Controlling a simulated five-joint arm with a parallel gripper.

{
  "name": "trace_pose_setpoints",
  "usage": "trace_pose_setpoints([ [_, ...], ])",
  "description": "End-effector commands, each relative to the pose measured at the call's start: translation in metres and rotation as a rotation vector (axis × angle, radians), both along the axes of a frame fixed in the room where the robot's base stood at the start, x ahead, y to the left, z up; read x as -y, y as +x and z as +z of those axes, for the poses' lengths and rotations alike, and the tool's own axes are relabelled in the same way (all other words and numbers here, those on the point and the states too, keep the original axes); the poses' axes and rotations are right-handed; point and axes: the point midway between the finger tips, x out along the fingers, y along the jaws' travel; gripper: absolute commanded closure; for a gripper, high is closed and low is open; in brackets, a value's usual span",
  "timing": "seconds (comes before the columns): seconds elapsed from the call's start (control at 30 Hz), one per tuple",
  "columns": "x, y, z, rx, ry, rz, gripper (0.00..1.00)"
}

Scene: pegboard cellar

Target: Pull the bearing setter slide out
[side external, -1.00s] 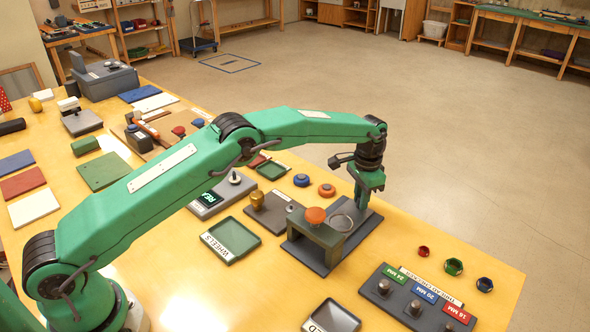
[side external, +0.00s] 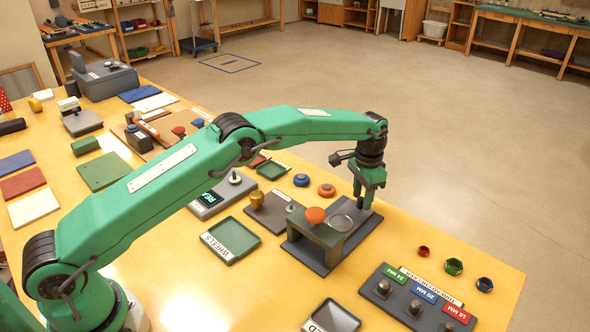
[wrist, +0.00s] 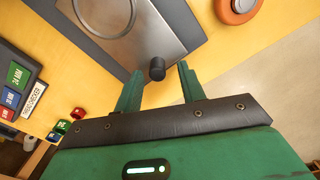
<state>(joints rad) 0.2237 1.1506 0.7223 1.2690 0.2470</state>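The bearing setter has a dark grey base (side external: 301,254) and a grey bridge (side external: 328,240) with an orange knob (side external: 315,215) on top. Its flat metal slide (wrist: 180,30) with a ring mark shows on the far side of the bridge. A small black knob (wrist: 157,69) stands near the slide's end. My gripper (wrist: 159,71) is open, its two green fingers on either side of the black knob with gaps at both sides. It hangs over the slide's end in the side view (side external: 364,200). Most of the slide's length under the bridge is hidden.
An orange ring-shaped part (side external: 326,190) and a blue one (side external: 301,180) lie behind the setter. The tabletop just right of the setter is clear.

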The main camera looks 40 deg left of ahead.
Motion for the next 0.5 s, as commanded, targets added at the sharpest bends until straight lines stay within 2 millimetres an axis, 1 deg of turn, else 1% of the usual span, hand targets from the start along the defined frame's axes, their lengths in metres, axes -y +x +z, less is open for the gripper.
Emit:
trace_pose_setpoints([
  [0.5, 0.000, 0.001, 0.061, 0.004, -0.001, 0.000, 0.60],
])
